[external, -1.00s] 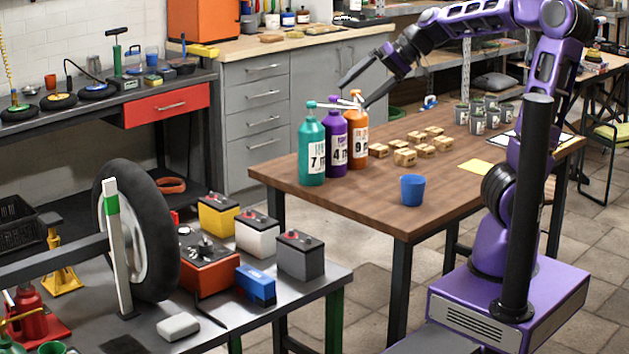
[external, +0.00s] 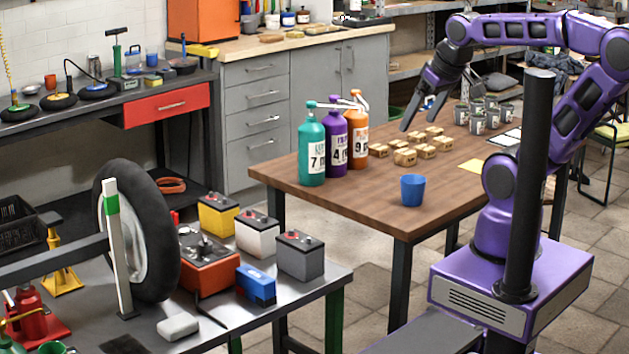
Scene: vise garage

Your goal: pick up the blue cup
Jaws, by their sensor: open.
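A blue cup (external: 413,189) stands upright near the front edge of the wooden table (external: 345,205). My gripper (external: 414,124) is open and empty, with its fingers pointing down. In the picture it shows above and behind the cup, over the area by the small wooden blocks, and apart from the cup. Its exact height over the table is hard to tell. Another small blue cup (external: 152,56) stands far off on the dark workbench at the back left.
Teal, purple and orange bottles (external: 312,150) stand left of the cup. Several wooden blocks (external: 405,157) lie behind it, and several grey cans (external: 477,121) stand further back. A yellow sheet (external: 474,166) lies to the right. The tabletop around the cup is clear.

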